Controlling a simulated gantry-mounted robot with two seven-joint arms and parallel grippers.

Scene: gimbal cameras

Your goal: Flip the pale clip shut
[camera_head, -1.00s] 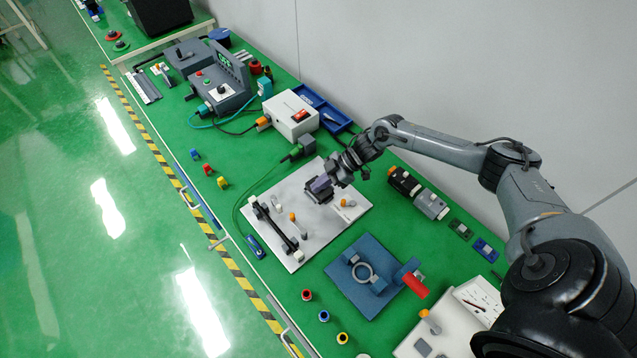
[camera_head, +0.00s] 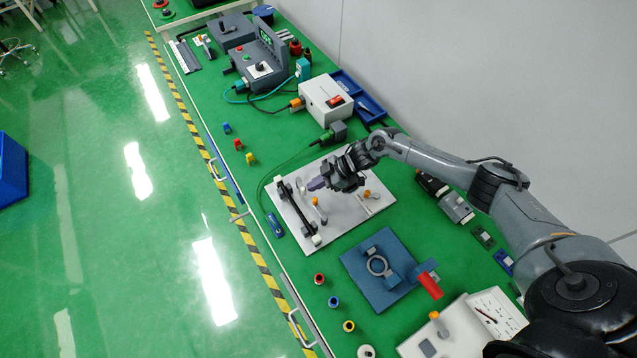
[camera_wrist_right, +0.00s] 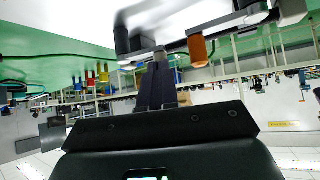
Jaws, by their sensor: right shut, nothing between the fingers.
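My right gripper (camera_head: 315,185) is shut and empty, reaching in over the white board (camera_head: 345,222) from its far side. Its dark fingers (camera_wrist_right: 157,85) are together in the wrist view. The pale clip (camera_head: 303,188) shows as a small pale piece just beyond the fingertips, beside the dark bar (camera_head: 298,211); the gripper hides part of it. I cannot tell whether it touches the fingers or how far it is folded. An orange-tipped clip (camera_head: 319,209) stands close by, and its orange tip (camera_wrist_right: 199,50) hangs right of the fingers in the wrist view. My left gripper is not in view.
Another orange-tipped clip (camera_head: 367,196) is on the board's right part. A blue fixture plate (camera_head: 372,290) with a ring lies nearer. A green plug (camera_head: 330,135) and its cable lie behind the board.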

